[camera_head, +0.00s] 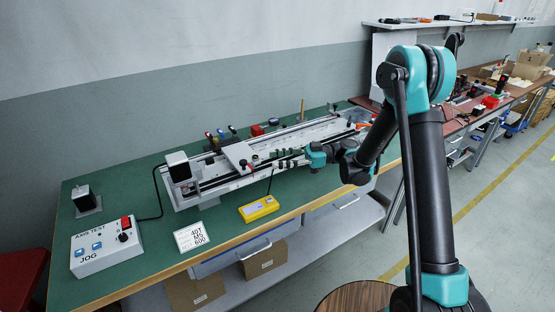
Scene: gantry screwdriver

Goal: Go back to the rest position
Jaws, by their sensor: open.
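My arm rises at the right of the head view and bends down to the left over the green workbench (120,180). My gripper (250,164) reaches over the linear gantry (215,182) on the bench.
A white control box (105,250) with a red switch, a label card (191,236) and a yellow device (259,208) lie along the bench front. Several small coloured tools stand behind the gantry. A second cluttered bench (455,125) is at right.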

